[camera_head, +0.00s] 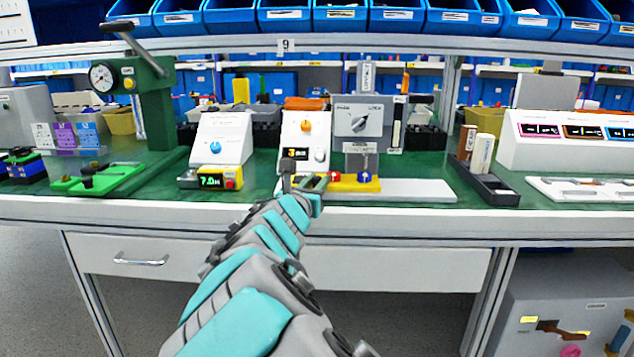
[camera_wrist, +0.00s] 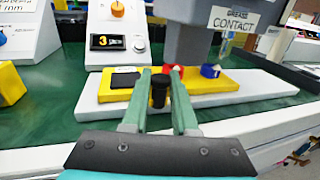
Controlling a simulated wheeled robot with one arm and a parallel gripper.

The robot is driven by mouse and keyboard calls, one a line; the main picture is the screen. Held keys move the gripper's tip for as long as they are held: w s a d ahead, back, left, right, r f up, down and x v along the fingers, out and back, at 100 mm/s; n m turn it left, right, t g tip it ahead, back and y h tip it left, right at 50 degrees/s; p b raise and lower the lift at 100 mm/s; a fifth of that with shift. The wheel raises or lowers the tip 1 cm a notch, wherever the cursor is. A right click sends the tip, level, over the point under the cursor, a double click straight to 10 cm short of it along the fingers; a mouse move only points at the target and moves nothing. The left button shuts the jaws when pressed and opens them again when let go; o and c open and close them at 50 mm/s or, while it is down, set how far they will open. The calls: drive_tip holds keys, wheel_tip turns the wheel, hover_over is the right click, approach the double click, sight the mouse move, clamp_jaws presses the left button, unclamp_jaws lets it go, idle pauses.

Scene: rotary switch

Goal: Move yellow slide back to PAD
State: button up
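The yellow slide (camera_wrist: 200,87) lies on a long white base (camera_wrist: 262,96) on the green bench. It bears a black pad (camera_wrist: 125,79) at its left, a red piece (camera_wrist: 172,69) in the middle and a blue piece (camera_wrist: 210,70) at its right. The slide also shows in the head view (camera_head: 352,184). My gripper (camera_wrist: 162,73) reaches over the slide's front edge. A black upright knob (camera_wrist: 158,90) stands between its two fingers; whether they press on it is unclear.
A white box with an orange knob (camera_wrist: 117,9) and a display reading 3 stands behind the slide's left end. A yellow block (camera_wrist: 8,84) lies at the left. A black tray (camera_head: 488,190) stands right of the base. The base's right part is clear.

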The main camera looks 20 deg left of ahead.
clamp_jaws()
idle(0.9)
